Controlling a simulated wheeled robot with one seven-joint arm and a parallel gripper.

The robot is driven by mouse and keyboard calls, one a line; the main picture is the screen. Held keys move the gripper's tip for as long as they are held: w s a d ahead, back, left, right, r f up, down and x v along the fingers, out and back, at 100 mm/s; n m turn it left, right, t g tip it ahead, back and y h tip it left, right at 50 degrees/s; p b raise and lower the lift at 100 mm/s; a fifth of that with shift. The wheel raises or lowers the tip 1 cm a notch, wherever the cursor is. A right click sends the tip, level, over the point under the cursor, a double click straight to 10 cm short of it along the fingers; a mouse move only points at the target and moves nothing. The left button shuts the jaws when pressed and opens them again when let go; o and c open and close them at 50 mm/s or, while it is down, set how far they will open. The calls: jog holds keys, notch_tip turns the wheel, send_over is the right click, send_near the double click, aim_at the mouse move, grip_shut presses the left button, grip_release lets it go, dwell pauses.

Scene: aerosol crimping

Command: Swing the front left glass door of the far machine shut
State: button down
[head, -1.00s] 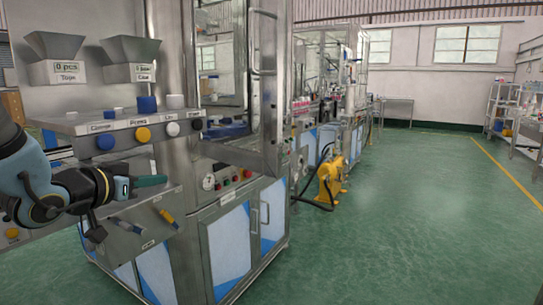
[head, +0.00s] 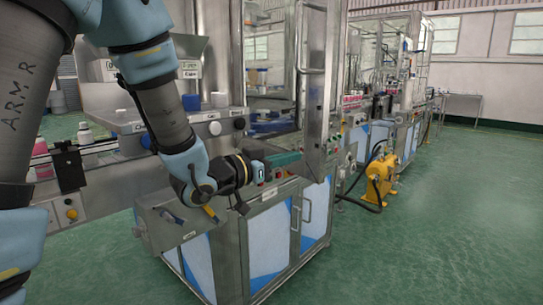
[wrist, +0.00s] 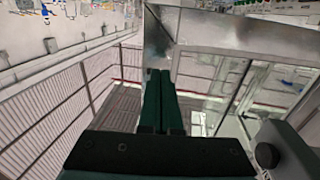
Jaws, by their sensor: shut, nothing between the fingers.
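The far machine (head: 400,131) stands beyond the nearer steel machine, with a clear glass enclosure (head: 391,48) on top. Its individual doors are too small to tell open from shut. On the nearer machine a metal-framed glass door (head: 315,92) with a long vertical handle (head: 302,45) stands swung out. My gripper (head: 292,158) has its green fingers together, empty, just left of this door's lower end in the picture; contact cannot be told. In the wrist view the shut fingers (wrist: 161,85) point towards a pale metal panel (wrist: 200,28).
The nearer machine's lower cabinet (head: 272,237) and control panel lie below and around my gripper. A yellow pump (head: 380,177) with dark hoses stands on the floor near the far machine. The green floor (head: 440,240) to the right is clear.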

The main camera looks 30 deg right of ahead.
aim_at(312, 152)
jog(key=shift+w+d+p, duration=0.15)
jog(key=shift+d+p, duration=0.4)
jog(key=shift+d, duration=1.55)
jog(key=shift+d, duration=0.15)
